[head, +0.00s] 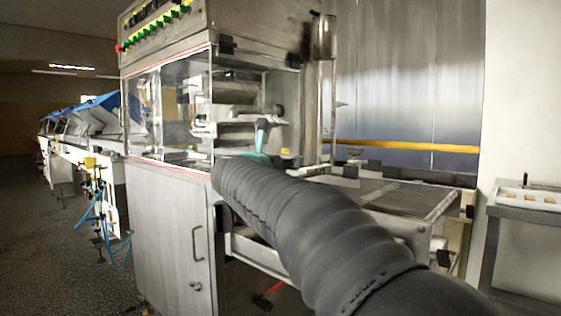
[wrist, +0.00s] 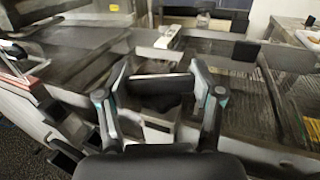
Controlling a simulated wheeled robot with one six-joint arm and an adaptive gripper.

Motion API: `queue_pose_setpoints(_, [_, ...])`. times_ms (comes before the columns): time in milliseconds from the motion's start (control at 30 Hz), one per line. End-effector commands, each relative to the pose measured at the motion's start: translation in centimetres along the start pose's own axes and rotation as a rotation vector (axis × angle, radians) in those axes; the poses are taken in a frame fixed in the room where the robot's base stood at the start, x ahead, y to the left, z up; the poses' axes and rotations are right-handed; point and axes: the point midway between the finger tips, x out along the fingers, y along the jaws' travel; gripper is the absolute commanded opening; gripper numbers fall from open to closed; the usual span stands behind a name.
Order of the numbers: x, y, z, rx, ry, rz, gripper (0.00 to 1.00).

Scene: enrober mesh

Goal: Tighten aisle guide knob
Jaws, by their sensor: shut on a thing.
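In the wrist view, my gripper (wrist: 160,78) has a finger on either side of a dark, blocky knob (wrist: 162,86). The fingers are shut on it, with teal marks at their joints. A pale metal piece (wrist: 158,132) shows just below the knob, between the fingers. In the head view, my gripper shows only as a small teal and grey part (head: 262,140) at the machine's open side, beyond my dark sleeved arm. The knob cannot be made out there.
The steel enrober cabinet (head: 172,235) with its clear window stands at left. A mesh conveyor (head: 385,192) runs out to the right of my arm. A side table (head: 540,205) with a tray of small pieces stands at far right. Open floor lies at left.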

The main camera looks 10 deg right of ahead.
Motion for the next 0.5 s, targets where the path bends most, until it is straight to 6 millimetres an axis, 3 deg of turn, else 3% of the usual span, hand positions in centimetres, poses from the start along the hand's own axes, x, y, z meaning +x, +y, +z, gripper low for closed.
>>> queue_pose_setpoints(500, [0.04,0.17,0.04,-0.002,0.000,-0.320,0.31])
